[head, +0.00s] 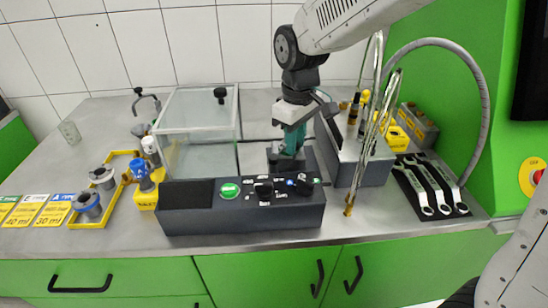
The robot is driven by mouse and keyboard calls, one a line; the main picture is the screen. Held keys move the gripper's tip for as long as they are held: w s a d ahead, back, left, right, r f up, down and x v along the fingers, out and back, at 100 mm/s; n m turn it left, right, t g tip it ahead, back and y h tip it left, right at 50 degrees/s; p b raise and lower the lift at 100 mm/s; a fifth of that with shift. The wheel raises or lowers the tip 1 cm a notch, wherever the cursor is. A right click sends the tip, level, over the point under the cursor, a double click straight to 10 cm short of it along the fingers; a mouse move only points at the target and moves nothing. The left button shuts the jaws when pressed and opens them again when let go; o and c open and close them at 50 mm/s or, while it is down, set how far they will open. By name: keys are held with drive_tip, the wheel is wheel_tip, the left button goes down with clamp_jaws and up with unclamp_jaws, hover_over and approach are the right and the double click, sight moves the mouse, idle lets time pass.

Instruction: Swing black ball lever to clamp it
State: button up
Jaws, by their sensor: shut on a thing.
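My gripper (292,140), with teal fingers, points down behind the dark control panel, right of the glass box. It is shut at a dark grey fixture (272,158) that stands low on the bench. The black ball lever is not clearly visible; what lies between the fingers, apparently the lever, is hidden by the fingers and the panel. The lever's angle cannot be told.
The control panel (242,208) with a green button stands in front. A glass box (197,125) with a black knob stands left. A grey box (362,165) with hoses and pipes is right, beside several wrenches (430,187). Yellow trays with cups lie far left.

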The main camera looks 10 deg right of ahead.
drive_tip(key=o, duration=1.3)
drive_tip(key=shift+r, duration=3)
drive_tip(key=shift+s+f+m, duration=0.2)
drive_tip(key=shift+s+m, duration=0.05)
drive_tip(key=shift+m, duration=0.05)
drive_tip(key=s+d+r+m, duration=0.1)
drive_tip(key=s+d+m, duration=0.3)
drive_tip(key=s+d, duration=0.3)
drive_tip(key=s+d+r+m+t, duration=0.1)
drive_tip(key=s+d+m, duration=0.3)
drive_tip(key=s, duration=1.2)
drive_tip(key=d, duration=0.4)
drive_tip(key=shift+s+d, duration=0.25)
drive_tip(key=shift+d, duration=0.05)
